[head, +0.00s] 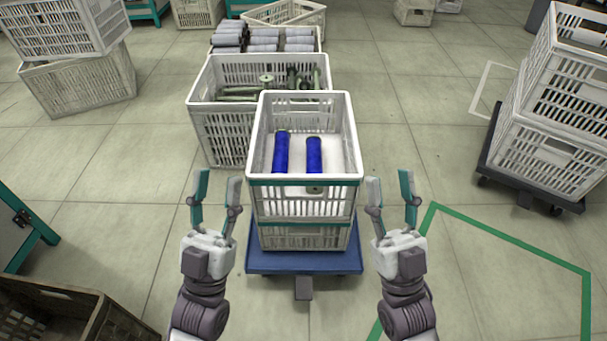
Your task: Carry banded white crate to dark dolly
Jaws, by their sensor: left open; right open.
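The banded white crate (304,208) has a green band around it and is in the middle of the head view. It holds two blue bobbins (281,152) and a darker-ended piece, and it stands on another white crate (304,237) on a blue dolly (258,262). My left gripper (215,180) is open to the left of the banded crate, apart from it. My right gripper (390,180) is open to its right, close to its side. A dark dolly (497,172) at the right carries stacked white crates (555,135).
Behind the banded crate stands a white crate with green bobbins (215,120), then one with grey rolls (262,40). Stacked crates (80,85) are at the left. A brown crate (110,320) is at the lower left. A green floor outline (510,238) encloses clear floor at the lower right.

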